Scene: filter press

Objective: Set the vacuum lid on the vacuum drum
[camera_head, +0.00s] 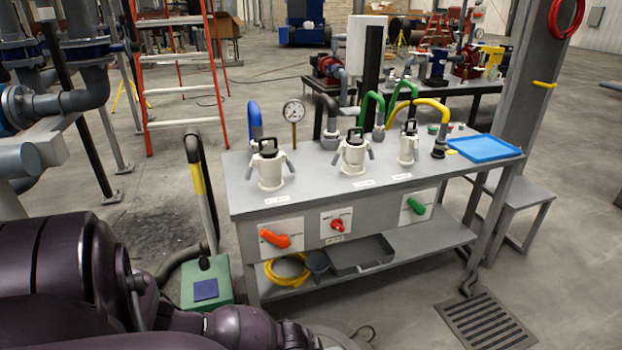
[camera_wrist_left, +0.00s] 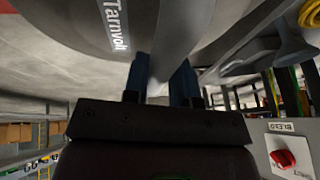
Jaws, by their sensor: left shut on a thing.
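My left gripper (camera_wrist_left: 162,72) is shut, its two blue fingers around a pale grip piece at the top middle of the left wrist view. Just beyond the fingers is a large grey rounded body (camera_wrist_left: 85,22) with a strip of lettering, which looks like the vacuum lid; its full outline is cut off. In the head view my dark left arm comes in along the bottom left, and its gripper end is cut off or hidden at the bottom edge. I cannot pick out the vacuum drum for certain in either view. My right gripper is not in view.
A grey workbench (camera_head: 340,191) carries several pump-like units, a pressure gauge (camera_head: 293,111) and a blue tray (camera_head: 484,147). A green box (camera_head: 211,268) with a standing hose is left of it. A red ladder (camera_head: 184,123) stands behind. A floor grate (camera_head: 487,322) lies at right.

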